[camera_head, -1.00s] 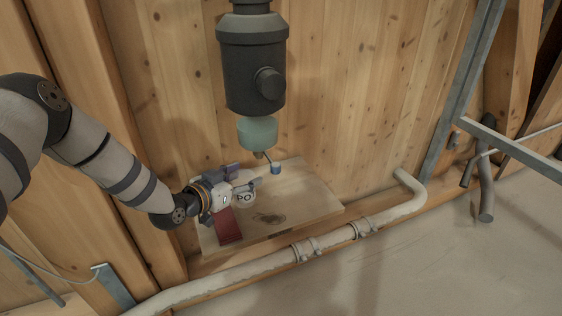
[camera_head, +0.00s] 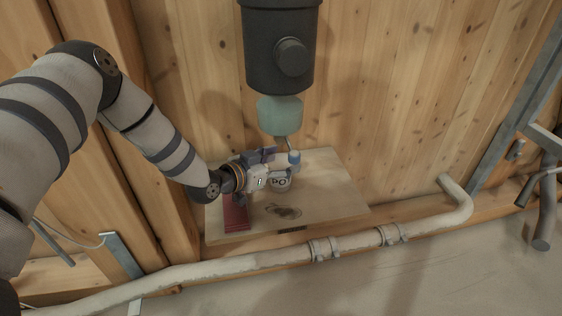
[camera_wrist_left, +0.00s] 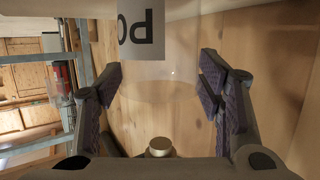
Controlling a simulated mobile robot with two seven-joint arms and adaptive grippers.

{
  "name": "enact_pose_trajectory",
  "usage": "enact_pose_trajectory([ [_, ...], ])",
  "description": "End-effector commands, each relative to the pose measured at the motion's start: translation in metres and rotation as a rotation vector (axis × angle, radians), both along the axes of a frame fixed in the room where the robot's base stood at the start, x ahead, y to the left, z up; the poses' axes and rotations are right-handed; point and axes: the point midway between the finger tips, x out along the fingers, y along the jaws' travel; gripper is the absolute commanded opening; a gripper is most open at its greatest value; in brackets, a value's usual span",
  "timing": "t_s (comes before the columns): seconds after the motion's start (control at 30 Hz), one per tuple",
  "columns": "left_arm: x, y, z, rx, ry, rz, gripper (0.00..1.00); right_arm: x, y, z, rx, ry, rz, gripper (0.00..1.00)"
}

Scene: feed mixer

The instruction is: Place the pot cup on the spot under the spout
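The pot cup (camera_head: 280,183) is a small clear cup with a white label with dark letters. My left gripper (camera_head: 277,170) reaches over the wooden board (camera_head: 335,197) with its fingers on either side of the cup. A dark round mark (camera_head: 284,212) on the board lies just in front of the cup. The spout (camera_head: 285,143) hangs under a greenish container (camera_head: 279,115), behind the cup. My right gripper is not in view.
A dark red block (camera_head: 236,213) sits on the board's left side. A small blue cap (camera_head: 294,156) is beside the spout. The black mixer body (camera_head: 280,55) hangs above. A pale pipe (camera_head: 270,259) runs along the front. The board's right side is clear.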

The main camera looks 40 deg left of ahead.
Motion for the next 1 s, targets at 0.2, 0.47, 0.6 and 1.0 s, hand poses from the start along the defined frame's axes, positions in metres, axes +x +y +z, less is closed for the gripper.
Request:
enact_pose_trajectory([
  [0.2, 0.000, 0.000, 0.001, 0.000, 0.000, 0.000, 0.73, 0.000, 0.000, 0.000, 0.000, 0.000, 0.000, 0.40],
  [0.47, -0.020, 0.002, 0.015, -0.003, -0.001, 0.001, 0.73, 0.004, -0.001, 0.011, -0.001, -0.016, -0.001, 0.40],
  [0.6, -0.058, 0.007, 0.029, -0.004, -0.004, 0.003, 0.73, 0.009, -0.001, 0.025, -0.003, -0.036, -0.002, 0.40],
  [1.0, -0.114, 0.013, 0.040, 0.000, -0.001, 0.000, 0.73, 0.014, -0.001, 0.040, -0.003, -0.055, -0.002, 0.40],
])
